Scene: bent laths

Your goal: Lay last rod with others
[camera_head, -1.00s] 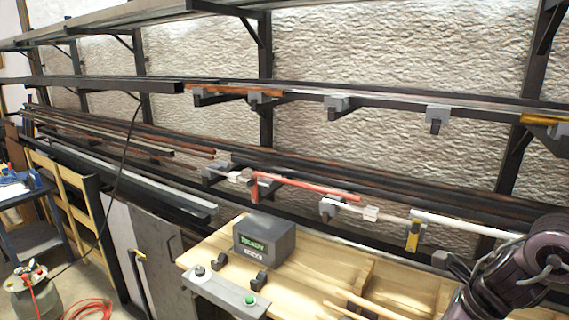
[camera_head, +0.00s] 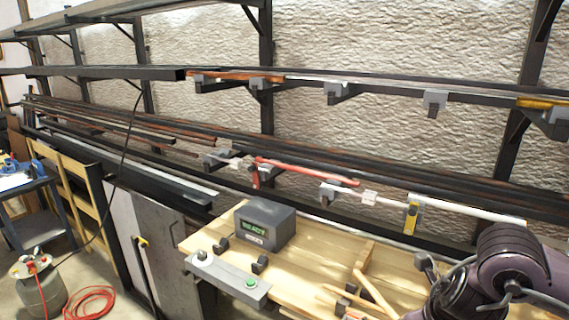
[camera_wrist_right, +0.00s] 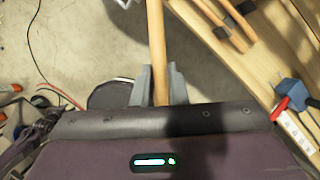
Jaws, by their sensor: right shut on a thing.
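In the right wrist view, my right gripper (camera_wrist_right: 160,84) is shut on a pale wooden rod (camera_wrist_right: 156,40), which runs from between the jaws to the top edge. Other wooden rods (camera_wrist_right: 207,22) lie on dark supports on the bench, to the right of the held rod and apart from it in this picture. In the head view, pale rods (camera_head: 376,293) show at the bench's front right, beside my right arm; I cannot tell whether one of them is the held rod. My right jaws are hidden there. My left gripper is out of view.
The wooden bench (camera_head: 310,262) carries a grey box with a green display (camera_head: 265,225) and a button panel (camera_head: 228,278). A wall rack behind holds dark bars and a red pipe (camera_head: 305,171). A gas bottle (camera_head: 42,290) and red hose (camera_head: 90,303) are on the floor at left.

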